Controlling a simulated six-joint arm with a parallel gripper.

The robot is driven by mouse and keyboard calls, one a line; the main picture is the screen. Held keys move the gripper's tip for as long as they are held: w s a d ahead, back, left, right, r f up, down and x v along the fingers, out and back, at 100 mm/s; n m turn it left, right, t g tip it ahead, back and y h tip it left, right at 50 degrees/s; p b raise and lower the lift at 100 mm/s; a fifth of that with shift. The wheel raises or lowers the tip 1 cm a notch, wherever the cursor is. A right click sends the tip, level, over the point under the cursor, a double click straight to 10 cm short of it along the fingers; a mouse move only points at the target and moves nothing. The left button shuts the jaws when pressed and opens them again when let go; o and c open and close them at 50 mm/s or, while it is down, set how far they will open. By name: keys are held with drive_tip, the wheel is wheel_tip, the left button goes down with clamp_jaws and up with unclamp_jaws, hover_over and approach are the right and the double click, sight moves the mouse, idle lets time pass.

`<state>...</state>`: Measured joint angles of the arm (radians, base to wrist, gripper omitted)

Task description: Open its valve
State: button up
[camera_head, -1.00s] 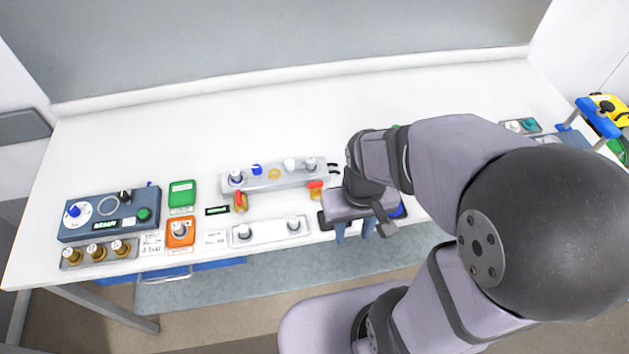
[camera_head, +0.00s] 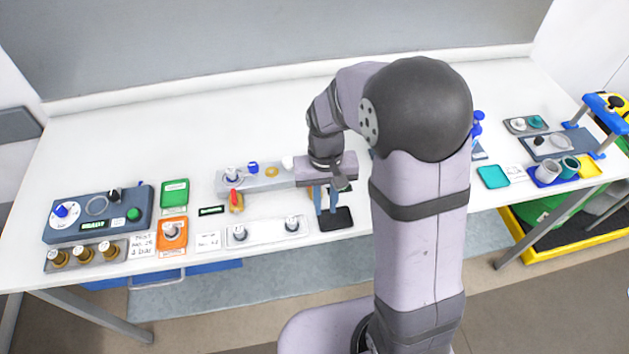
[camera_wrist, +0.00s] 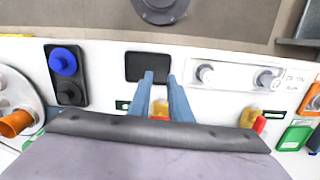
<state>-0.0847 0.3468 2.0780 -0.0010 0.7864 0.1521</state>
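A brass valve with a red handle (camera_head: 236,202) sits on the bench in front of the grey manifold strip (camera_head: 262,181); it also shows at the right in the wrist view (camera_wrist: 252,119). A second brass valve with an orange-red part (camera_wrist: 160,109) shows between my fingers in the wrist view, partly hidden by my gripper body. In the head view my gripper mostly covers it. My gripper (camera_head: 326,211) is open, its two blue fingers pointing down around or above this valve. Whether they touch it I cannot tell.
A black pad (camera_head: 329,219) lies by my fingertips. A plate with two knobs (camera_head: 264,231) lies left of it. An orange box (camera_head: 172,234), green box (camera_head: 174,193) and blue-grey control unit (camera_head: 98,212) stand farther left. Cups (camera_head: 568,166) stand at right. The back bench is clear.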

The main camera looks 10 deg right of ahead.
drive_tip(key=w+r+m, duration=0.1)
drive_tip(key=w, duration=0.1)
drive_tip(key=w+r+m, duration=0.1)
drive_tip(key=w+m, duration=0.1)
drive_tip(key=w+m+t, duration=0.1)
drive_tip(key=w, duration=0.1)
drive_tip(key=shift+w+a+r, duration=0.35)
drive_tip(key=shift+w+r, duration=0.05)
drive_tip(key=r+m, duration=0.1)
drive_tip(key=m, duration=0.2)
drive_tip(key=w+r+m, duration=0.1)
drive_tip(key=m, duration=0.3)
drive_tip(key=r+m, duration=0.2)
drive_tip(key=m, duration=0.2)
drive_tip(key=shift+w, duration=0.35)
drive_tip(key=shift+f+m, duration=0.1)
drive_tip(key=shift+m, duration=1)
drive_tip(key=shift+f+p, duration=1.2)
drive_tip(key=shift+f, duration=2.45)
clamp_jaws()
